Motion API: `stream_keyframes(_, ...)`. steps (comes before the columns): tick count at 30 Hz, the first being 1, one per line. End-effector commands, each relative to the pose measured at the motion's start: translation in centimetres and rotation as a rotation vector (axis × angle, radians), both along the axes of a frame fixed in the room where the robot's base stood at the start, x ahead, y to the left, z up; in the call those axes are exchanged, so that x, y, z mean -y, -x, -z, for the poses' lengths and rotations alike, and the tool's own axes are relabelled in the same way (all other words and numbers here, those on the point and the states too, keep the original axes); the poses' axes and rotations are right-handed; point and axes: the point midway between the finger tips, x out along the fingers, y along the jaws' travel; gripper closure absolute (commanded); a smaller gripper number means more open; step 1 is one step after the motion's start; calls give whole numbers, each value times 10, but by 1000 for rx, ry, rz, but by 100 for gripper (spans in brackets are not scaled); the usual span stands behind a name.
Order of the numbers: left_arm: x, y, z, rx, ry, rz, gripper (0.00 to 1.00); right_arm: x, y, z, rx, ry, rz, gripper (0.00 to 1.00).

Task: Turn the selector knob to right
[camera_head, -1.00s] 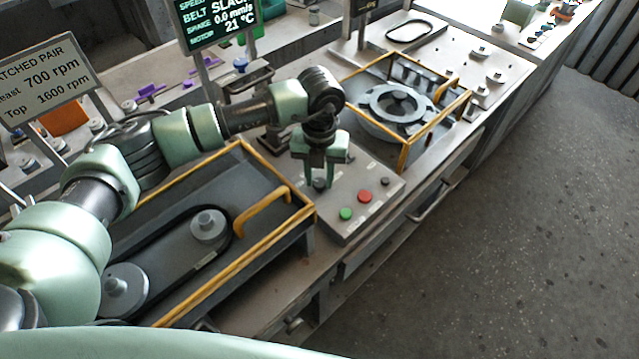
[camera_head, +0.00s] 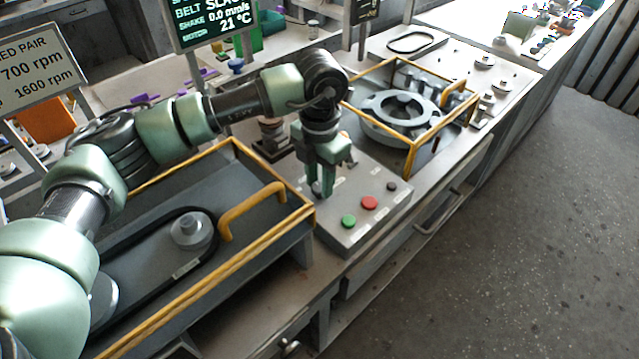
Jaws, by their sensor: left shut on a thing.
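The grey control box (camera_head: 352,232) stands on the bench near the middle of the picture. A green button (camera_head: 348,221), a red button (camera_head: 369,202) and a small dark control (camera_head: 392,186) are on its top. My left gripper (camera_head: 321,191) points down at the left part of the box top, its green fingers shut on the selector knob. The fingers mostly hide the knob, so I cannot read its setting. My right gripper is not in view.
A belt tray with a yellow-edged frame (camera_head: 271,237) and a yellow handle lies left of the box. A yellow-framed round housing (camera_head: 402,112) stands behind it. A display (camera_head: 215,22) and a speed sign (camera_head: 35,68) stand at the back left. Open floor lies to the right.

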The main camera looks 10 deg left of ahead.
Motion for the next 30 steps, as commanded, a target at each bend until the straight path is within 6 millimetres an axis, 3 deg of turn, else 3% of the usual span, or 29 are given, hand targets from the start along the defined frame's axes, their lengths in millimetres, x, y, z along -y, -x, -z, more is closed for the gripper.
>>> stream_keyframes(14,0,-2,-3,6,3,11,100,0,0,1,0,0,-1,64)
stream_keyframes(15,0,-2,-3,6,3,11,62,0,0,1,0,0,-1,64)
stream_keyframes(17,0,-2,-2,6,2,11,48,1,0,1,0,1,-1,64)
stream_keyframes(26,0,-1,-1,3,2,12,48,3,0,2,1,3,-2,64)
stream_keyframes(30,0,-2,-12,6,2,12,48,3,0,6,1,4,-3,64)
